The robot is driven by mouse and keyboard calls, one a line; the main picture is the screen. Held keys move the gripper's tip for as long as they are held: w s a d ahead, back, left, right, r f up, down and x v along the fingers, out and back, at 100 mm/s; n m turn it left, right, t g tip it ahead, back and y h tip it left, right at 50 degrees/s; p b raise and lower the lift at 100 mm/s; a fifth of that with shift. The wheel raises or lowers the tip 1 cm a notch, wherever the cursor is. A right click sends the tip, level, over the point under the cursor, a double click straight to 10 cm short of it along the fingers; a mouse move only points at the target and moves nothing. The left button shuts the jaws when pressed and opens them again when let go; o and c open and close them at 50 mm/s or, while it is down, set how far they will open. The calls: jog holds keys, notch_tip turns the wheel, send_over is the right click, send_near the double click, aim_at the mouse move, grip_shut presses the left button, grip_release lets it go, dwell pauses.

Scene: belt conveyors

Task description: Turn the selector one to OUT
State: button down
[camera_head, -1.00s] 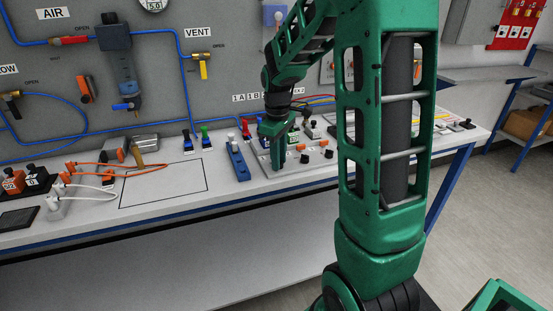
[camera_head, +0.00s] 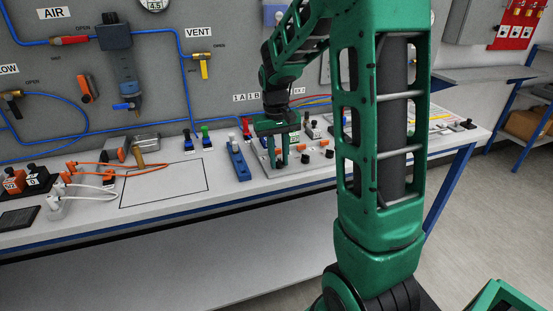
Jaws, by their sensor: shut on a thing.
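A light grey control panel (camera_head: 296,168) with black knobs and orange buttons lies on the bench, right of the blue block. My gripper (camera_head: 278,165) reaches straight down over its left part. Its two green fingers stand on either side of a small knob on the panel and are shut on it. The knob is mostly hidden by the fingers, and its pointer and any OUT mark are too small to read. I cannot read which selector it is.
A blue block (camera_head: 238,163) stands just left of the panel. Red, green and blue levers are close behind. Orange and white cables (camera_head: 90,187) lie at left. The grey wall carries pipes and valves.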

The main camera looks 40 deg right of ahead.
jog(key=shift+w+a+m, duration=0.1)
jog(key=shift+m, duration=1.4)
jog(key=c, duration=1.5)
grip_release()
jog(key=shift+r, duration=0.15)
jog(key=r, duration=1)
jog(key=shift+w+a+r, duration=0.2)
jog(key=shift+a+r, duration=0.05)
